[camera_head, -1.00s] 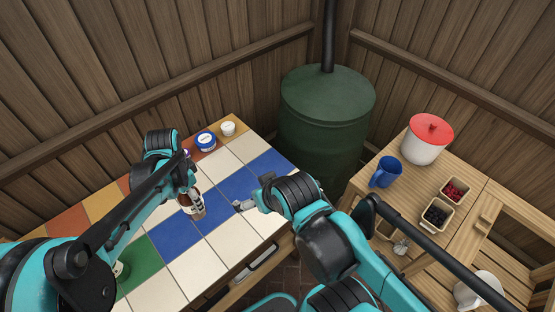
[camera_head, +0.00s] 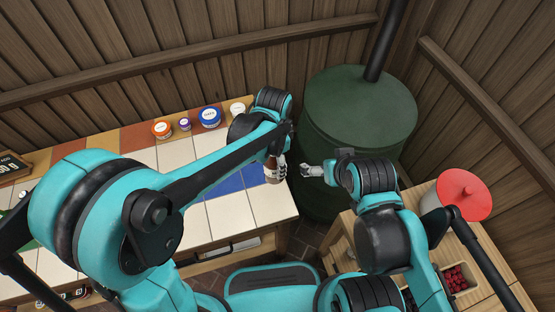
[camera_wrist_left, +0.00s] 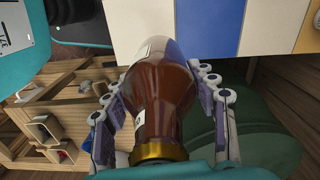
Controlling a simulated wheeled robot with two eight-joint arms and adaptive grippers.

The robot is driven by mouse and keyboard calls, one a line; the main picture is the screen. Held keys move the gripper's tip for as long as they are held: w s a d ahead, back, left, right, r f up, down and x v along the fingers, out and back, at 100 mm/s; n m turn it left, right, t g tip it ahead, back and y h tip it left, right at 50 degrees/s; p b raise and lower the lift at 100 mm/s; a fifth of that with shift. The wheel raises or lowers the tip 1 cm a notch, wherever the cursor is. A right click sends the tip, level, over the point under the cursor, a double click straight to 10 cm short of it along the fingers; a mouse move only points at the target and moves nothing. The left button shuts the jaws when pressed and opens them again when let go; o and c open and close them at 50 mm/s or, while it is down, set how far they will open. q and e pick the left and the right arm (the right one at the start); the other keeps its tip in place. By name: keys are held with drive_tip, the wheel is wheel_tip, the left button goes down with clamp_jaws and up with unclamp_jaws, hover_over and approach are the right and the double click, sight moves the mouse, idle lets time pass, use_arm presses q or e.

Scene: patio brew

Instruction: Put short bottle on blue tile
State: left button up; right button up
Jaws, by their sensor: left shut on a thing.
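My left gripper (camera_head: 281,160) is shut on a brown bottle (camera_head: 272,174) with a pale label. In the left wrist view the bottle (camera_wrist_left: 160,100) fills the middle between the fingers, its gold cap toward the camera. In the head view it shows near the right end of the tiled table. A blue tile (camera_head: 236,183) shows just left of the bottle, partly hidden by my left arm. A blue tile (camera_wrist_left: 208,25) also shows beyond the bottle in the wrist view, between white tiles. My right gripper (camera_head: 312,171) is to the right of the bottle, apart from it; its opening is unclear.
Several jars, including a blue-lidded one (camera_head: 209,117) and an orange one (camera_head: 162,129), stand along the table's back. A green barrel (camera_head: 355,125) stands close beyond the table's right end. A wooden stand with a red-lidded pot (camera_head: 464,194) is at right.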

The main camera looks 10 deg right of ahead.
use_arm(q)
drive_tip(key=shift+w+f, duration=0.25)
drive_tip(key=shift+w, duration=0.05)
drive_tip(key=shift+w+a+f+b, duration=0.75)
drive_tip(key=shift+w+f+b, duration=0.15)
drive_tip(key=shift+w+f, duration=0.85)
drive_tip(key=shift+w+a+f+b, duration=0.7)
drive_tip(key=shift+w+f+b, duration=0.2)
drive_tip(key=shift+w+f, duration=0.8)
drive_tip(key=shift+w+a+f+b, duration=0.75)
drive_tip(key=shift+w+f+b, duration=0.15)
drive_tip(key=shift+w+f, duration=0.8)
drive_tip(key=shift+s+f, duration=0.15)
drive_tip(key=o, duration=1.7)
drive_tip(key=shift+f, duration=0.1)
